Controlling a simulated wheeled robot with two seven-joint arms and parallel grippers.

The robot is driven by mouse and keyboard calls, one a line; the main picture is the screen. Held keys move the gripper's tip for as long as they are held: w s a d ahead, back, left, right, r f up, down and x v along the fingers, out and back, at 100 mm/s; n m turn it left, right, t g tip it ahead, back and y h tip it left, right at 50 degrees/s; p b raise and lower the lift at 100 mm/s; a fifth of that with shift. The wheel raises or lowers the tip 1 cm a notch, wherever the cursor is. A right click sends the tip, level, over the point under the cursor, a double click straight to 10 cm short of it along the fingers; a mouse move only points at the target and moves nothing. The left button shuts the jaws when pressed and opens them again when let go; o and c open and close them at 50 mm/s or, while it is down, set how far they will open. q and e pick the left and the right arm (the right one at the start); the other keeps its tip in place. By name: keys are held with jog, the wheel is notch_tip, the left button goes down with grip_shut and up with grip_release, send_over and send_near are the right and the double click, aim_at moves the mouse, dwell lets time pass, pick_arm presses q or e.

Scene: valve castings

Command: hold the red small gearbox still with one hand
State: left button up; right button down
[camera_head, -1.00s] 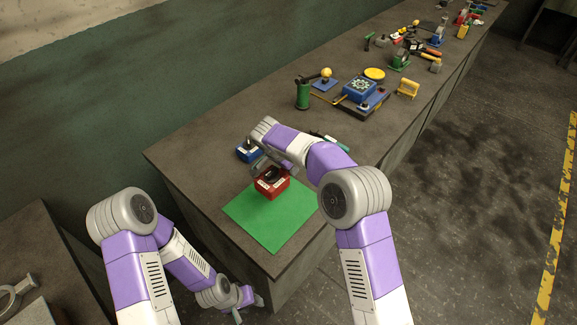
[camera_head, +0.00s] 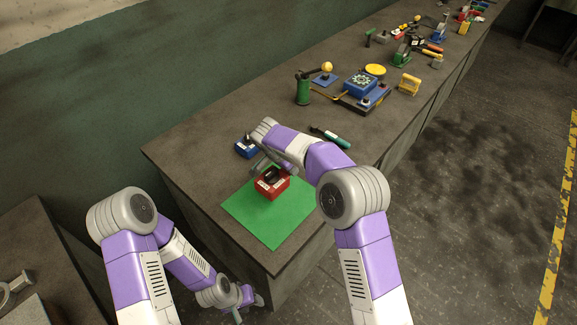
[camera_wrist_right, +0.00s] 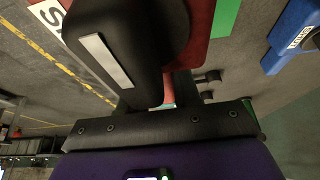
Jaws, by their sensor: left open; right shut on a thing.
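The red small gearbox (camera_head: 272,187), with a dark round top and white labels, sits on the back part of a green mat (camera_head: 258,227) on the bench. My right gripper (camera_head: 262,168) reaches down at the gearbox's far side and is shut on it. In the right wrist view the red gearbox (camera_wrist_right: 203,40) shows close up, partly hidden behind a dark finger. My left gripper (camera_head: 248,307) is open and empty, low beside the bench's near end, well away from the gearbox.
A blue box (camera_head: 246,149) stands just behind the mat; it also shows in the right wrist view (camera_wrist_right: 293,35). A green-handled tool (camera_head: 331,137) lies beyond my right arm. A green cylinder (camera_head: 303,91) and several other parts stand further along. The mat's front is clear.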

aim_at(281, 170)
jog(key=shift+f+b, duration=2.95)
jog(key=shift+f, duration=0.55)
jog(key=c, duration=1.2)
grip_release()
jog(key=shift+f, duration=0.15)
jog(key=o, duration=0.5)
jog(key=v, duration=1.2)
